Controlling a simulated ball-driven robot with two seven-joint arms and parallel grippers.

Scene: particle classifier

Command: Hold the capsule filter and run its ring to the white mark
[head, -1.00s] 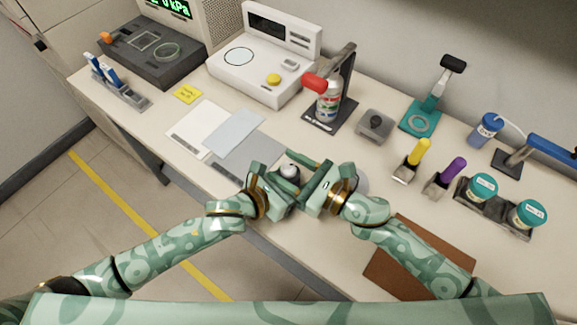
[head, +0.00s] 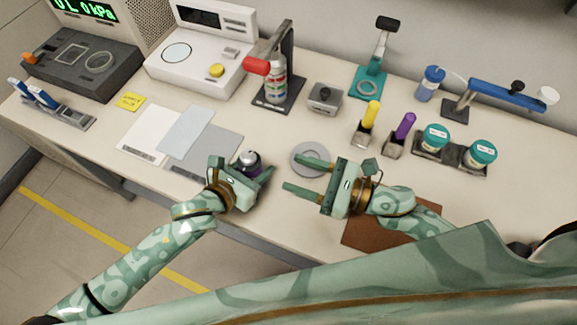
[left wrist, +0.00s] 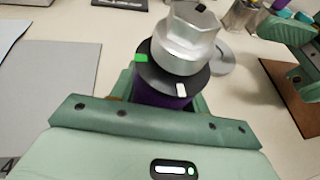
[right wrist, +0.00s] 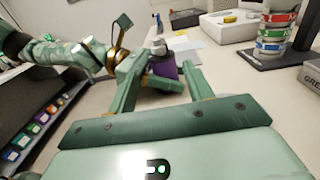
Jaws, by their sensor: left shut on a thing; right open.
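The capsule filter (head: 249,160) has a silver faceted top (left wrist: 187,42), a dark collar and a purple body (left wrist: 152,96). It stands roughly upright between the fingers of my left gripper (head: 246,172), which is shut on its body. A green mark (left wrist: 141,58) shows on the left of the collar and a white mark (left wrist: 182,90) at the front, a short way apart. My right gripper (head: 292,172) is open and empty, to the right of the filter, its fingers pointing at it. The right wrist view shows the filter's purple body (right wrist: 164,68) beyond the fingers. The far side of the collar is hidden.
A grey round disc (head: 311,149) lies just behind my right gripper's fingers. A brown mat (head: 370,236) is under the right arm. Papers and a grey mat (head: 215,142) lie at left.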

